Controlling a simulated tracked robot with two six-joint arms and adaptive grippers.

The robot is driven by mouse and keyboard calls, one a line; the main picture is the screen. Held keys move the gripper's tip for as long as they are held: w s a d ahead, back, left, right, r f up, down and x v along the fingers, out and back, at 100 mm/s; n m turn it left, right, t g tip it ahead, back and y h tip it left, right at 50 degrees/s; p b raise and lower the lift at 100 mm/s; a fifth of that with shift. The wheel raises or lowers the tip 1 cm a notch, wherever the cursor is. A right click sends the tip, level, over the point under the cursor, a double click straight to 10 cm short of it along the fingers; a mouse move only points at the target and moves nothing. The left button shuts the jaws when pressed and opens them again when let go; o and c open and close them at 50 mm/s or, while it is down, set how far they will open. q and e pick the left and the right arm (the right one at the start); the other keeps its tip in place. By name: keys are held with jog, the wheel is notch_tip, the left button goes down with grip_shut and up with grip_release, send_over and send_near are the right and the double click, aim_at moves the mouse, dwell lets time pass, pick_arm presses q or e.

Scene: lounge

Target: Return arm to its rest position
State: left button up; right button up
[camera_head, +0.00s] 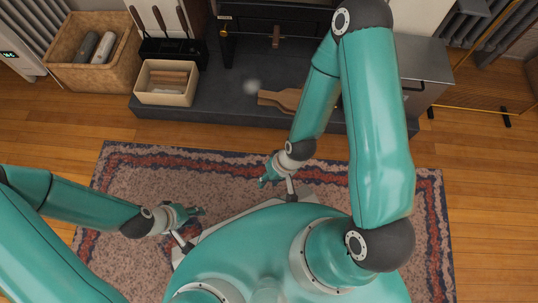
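My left arm comes in from the left, and its gripper (194,212) hangs over the patterned rug, left of my base. My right arm reaches up from the lower right, bends at a dark joint near the top edge and comes back down. Its gripper (267,178) is above the rug's middle, just in front of my base. I see nothing held in either gripper. The fingers are too small to tell whether they are open or shut.
The rug (130,190) lies on a wooden floor. Behind it a dark hearth (222,115) carries a pale box (165,97), wooden bellows or a paddle (280,98) and a black stove (265,45). A wicker basket (75,75) stands left; a grey metal box (425,60) stands right.

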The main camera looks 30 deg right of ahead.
notch_tip(320, 180, up, 40)
jog(key=p, duration=4)
jog(key=shift+w, duration=0.15)
